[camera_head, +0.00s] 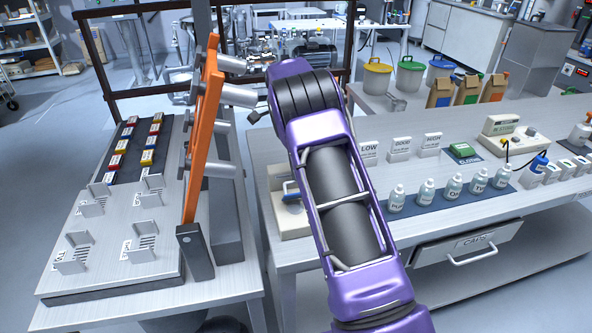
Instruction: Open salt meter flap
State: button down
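I cannot make out a salt meter or its flap for certain. An upright orange frame with grey cylinders (203,130) stands on the left bench. My arm crosses the middle of the view and hides what is behind it. My gripper does not show clearly, and no fingers can be made out.
The left bench (110,280) carries metal brackets (145,235) and small coloured blocks (149,157). A narrow gap separates the benches.

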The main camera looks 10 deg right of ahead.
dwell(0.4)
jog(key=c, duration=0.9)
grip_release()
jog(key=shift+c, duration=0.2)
